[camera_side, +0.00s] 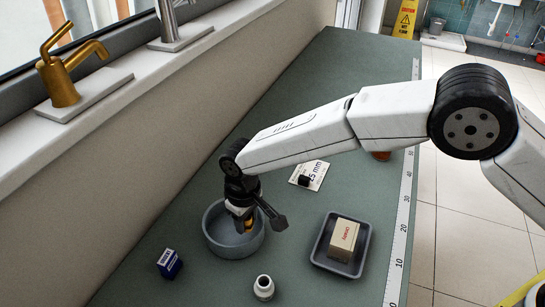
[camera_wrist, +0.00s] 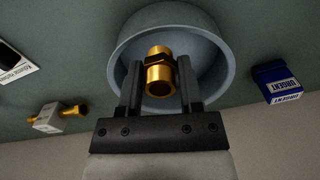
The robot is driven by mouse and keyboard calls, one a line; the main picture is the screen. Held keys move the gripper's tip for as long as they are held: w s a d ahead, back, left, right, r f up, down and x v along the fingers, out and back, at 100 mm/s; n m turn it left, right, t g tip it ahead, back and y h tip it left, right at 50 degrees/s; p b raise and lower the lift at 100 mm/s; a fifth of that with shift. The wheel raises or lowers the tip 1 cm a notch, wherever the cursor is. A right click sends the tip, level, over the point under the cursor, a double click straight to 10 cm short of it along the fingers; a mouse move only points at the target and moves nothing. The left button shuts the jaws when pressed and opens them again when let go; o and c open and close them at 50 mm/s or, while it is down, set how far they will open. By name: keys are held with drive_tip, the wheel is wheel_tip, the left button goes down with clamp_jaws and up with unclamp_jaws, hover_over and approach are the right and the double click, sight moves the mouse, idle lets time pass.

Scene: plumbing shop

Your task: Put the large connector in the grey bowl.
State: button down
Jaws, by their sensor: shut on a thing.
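The large connector, a brass threaded fitting (camera_wrist: 158,72), is held between the two fingers of my gripper (camera_wrist: 160,82) in the wrist view. In the side view a bit of its brass (camera_side: 248,226) shows at the tip of my gripper (camera_side: 243,223). The grey bowl (camera_side: 219,245) is round and stands on the green bench; it also shows behind the connector in the wrist view (camera_wrist: 127,40). My gripper is over the bowl, with its tip within the rim's outline. Whether the connector touches the bowl's floor I cannot tell.
A blue box (camera_side: 169,263) and a white fitting (camera_side: 263,287) stand near the bowl. A dark tray (camera_side: 322,262) to the right holds a carton (camera_side: 343,239). A printed card (camera_side: 316,172) lies behind. A wall and sill run along the left.

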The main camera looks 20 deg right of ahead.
drive_tip(key=shift+w+a+f, duration=0.15)
drive_tip(key=shift+w+f, duration=0.05)
drive_tip(key=shift+f, duration=1.65)
drive_tip(key=shift+f, duration=0.15)
drive_tip(key=c, duration=0.5)
unclamp_jaws()
drive_tip(key=shift+c, duration=0.2)
wheel_tip(320, 180, up, 12)
drive_tip(key=shift+r, duration=0.2)
